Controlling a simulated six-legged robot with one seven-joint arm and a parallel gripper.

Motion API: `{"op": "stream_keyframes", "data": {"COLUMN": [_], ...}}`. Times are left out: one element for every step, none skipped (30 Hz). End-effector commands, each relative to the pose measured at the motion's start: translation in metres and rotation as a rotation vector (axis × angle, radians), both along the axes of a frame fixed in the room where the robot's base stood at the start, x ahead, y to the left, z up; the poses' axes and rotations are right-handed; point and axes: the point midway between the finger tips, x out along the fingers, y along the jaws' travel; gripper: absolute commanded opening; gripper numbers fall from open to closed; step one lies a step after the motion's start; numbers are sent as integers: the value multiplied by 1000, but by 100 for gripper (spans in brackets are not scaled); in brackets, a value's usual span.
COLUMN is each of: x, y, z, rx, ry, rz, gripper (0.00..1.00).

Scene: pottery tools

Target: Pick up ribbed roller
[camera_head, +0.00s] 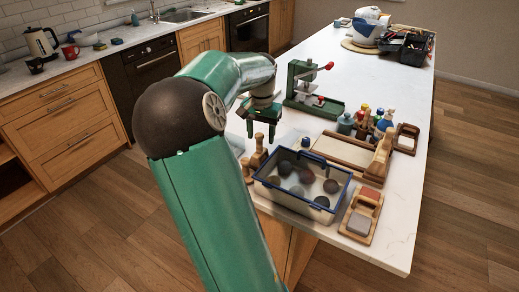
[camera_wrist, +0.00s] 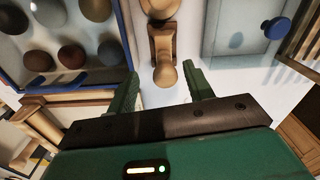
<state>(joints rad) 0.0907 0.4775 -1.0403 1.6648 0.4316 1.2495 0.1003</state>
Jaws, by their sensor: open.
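My gripper (camera_head: 261,138) is open, its two green fingers pointing down over the near left part of the counter. It also shows in the wrist view (camera_wrist: 163,73). A wooden tool with a rounded handle (camera_wrist: 164,45) lies between and ahead of the fingertips in the wrist view. The fingers appear apart from it, with nothing gripped. In the head view a wooden tool (camera_head: 258,151) stands just below the gripper, left of the tub. I cannot make out ribs on it, so I cannot tell whether it is the ribbed roller.
A blue-rimmed tub (camera_head: 318,203) with several dark balls stands close right of the gripper. A wooden-framed board (camera_head: 345,148), bottles (camera_head: 383,124) and a green press (camera_head: 315,104) stand beyond. A small wooden tray (camera_head: 362,212) sits right of the tub. The counter's far middle is clear.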

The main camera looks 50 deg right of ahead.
Motion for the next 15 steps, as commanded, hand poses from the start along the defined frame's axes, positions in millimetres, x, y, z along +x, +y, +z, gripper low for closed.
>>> {"op": "stream_keyframes", "data": {"x": [1,1,3,3,4,5,5,5,6,6,6,6,6,6,6], "y": [0,0,1,1,0,0,0,0,0,0,0,0,0,0,0], "z": [-4,-7,-12,-16,-21,-28,-33,-37,-42,-45,-48,-50,-51,-52,-52], "rx": [0,1,2,2,2,2,2,2,0,0,0,0,1,0,0], "ry": [2,3,4,5,6,5,6,5,2,2,3,2,1,1,0], "rz": [1,1,1,1,1,0,0,1,1,0,0,1,1,1,2], "gripper": [52,52,52,52,52,52,52,52,52,52,52,52,52,52,52]}}
